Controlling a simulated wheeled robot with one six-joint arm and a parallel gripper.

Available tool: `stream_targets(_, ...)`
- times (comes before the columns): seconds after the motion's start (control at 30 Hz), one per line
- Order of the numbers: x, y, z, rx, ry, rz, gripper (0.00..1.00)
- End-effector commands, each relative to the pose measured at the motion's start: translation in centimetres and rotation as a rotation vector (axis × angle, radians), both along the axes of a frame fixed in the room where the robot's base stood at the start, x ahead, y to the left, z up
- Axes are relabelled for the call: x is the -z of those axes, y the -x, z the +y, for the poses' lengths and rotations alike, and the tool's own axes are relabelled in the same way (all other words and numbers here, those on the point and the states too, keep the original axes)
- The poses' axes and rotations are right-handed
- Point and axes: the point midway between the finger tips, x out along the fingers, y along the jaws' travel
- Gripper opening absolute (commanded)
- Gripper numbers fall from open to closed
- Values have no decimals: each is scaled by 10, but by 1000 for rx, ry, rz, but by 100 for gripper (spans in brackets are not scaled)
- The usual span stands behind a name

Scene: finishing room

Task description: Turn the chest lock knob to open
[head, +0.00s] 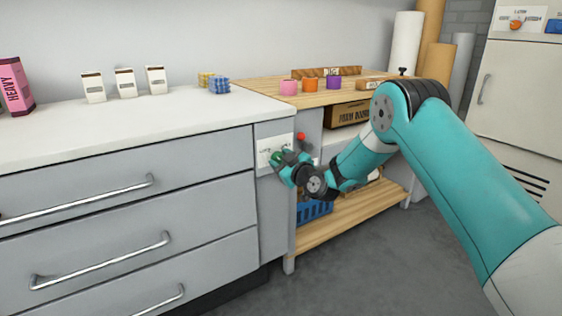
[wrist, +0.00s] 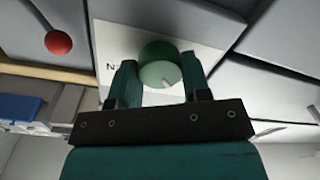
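The chest lock knob (wrist: 160,64) is a round green knob with a pale mark on its face, set on a white label plate (wrist: 118,38). In the head view the plate (head: 268,146) is on the narrow grey panel at the chest's right end, and the knob is partly covered by my gripper (head: 285,163). In the wrist view my gripper (wrist: 158,72) has one finger on each side of the knob. The lettering on the plate is mostly hidden.
A red ball-ended part (wrist: 58,42) sticks out beside the plate; it also shows in the head view (head: 301,137). The grey chest drawers (head: 120,205) have long bar handles. A wooden workbench (head: 320,93) with coloured pots and a blue basket (head: 314,212) stands right of the chest.

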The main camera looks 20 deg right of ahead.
Motion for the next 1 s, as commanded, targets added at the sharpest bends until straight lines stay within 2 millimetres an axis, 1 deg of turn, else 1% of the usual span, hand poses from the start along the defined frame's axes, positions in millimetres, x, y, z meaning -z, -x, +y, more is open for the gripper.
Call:
stream_targets(0.27, 0, 0, 0, -1, -18, 7, 20)
stream_targets(0.47, 1, 0, 0, -1, -95, 32, 20)
stream_targets(0.67, 1, 0, 0, 0, -239, 79, 20)
stream_targets(1.0, 0, 0, -1, 0, -546, 180, 20)
